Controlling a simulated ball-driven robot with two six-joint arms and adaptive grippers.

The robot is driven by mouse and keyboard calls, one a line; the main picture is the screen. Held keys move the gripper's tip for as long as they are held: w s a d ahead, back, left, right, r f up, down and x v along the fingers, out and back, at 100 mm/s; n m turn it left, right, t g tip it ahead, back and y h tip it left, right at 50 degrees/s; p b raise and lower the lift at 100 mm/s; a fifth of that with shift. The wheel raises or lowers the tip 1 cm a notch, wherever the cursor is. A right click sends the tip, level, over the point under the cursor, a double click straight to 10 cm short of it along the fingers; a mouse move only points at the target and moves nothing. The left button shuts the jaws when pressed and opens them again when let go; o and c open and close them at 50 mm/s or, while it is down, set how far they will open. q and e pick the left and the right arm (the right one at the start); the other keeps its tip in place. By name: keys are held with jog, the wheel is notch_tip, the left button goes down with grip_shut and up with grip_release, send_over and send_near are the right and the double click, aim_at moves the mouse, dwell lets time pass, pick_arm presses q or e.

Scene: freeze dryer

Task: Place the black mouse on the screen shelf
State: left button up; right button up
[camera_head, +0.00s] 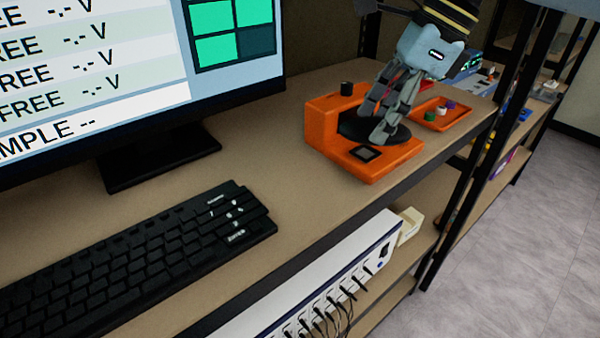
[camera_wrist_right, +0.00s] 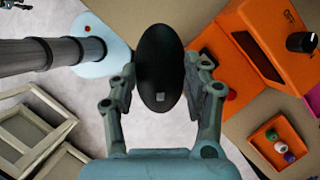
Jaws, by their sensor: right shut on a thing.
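The black mouse (camera_wrist_right: 158,62) is an oval held between the two fingers of my right gripper (camera_wrist_right: 160,75), which is shut on it. In the head view the mouse (camera_head: 352,126) shows as a dark oval at the fingertips of my right gripper (camera_head: 377,120), overlapping the orange device. Its exact height above the device cannot be told. The screen shelf (camera_head: 290,190) is a tan board bearing the large screen (camera_head: 90,75) at the left. My left gripper is not in view.
A black keyboard (camera_head: 130,260) lies at the shelf's front left. The orange device (camera_head: 325,130) and an orange tray (camera_head: 462,113) with small coloured items stand at the right. Bare shelf lies between keyboard, screen stand (camera_head: 155,160) and device. A lower shelf holds a white cabled unit (camera_head: 320,275).

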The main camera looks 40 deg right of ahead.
aim_at(354, 121)
jog(key=shift+w+a+f, duration=0.3)
jog(key=shift+w+a, duration=0.15)
jog(key=shift+w+a+f+p, duration=0.15)
jog(key=shift+w+a+f, duration=0.2)
jog(key=shift+w+a, duration=0.15)
jog(key=shift+w+a+f+p, duration=0.15)
jog(key=shift+w+a+f, duration=0.2)
jog(key=shift+a, duration=0.25)
jog(key=w+a+f, duration=0.2)
jog(key=a, duration=0.1)
jog(key=w+a+f+p, duration=0.1)
jog(key=shift+w+a+f, duration=0.2)
jog(key=shift+a+f, duration=0.1)
jog(key=shift+a, duration=0.1)
notch_tip(354, 121, down, 3)
jog(key=shift+f+p, duration=0.1)
jog(key=shift+p, duration=0.5)
jog(key=shift+f, duration=0.5)
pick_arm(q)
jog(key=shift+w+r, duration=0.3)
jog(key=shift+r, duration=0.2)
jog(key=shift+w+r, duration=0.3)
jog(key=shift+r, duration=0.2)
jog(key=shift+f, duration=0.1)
pick_arm(e)
jog(key=shift+f, duration=0.1)
jog(key=o, duration=1.2)
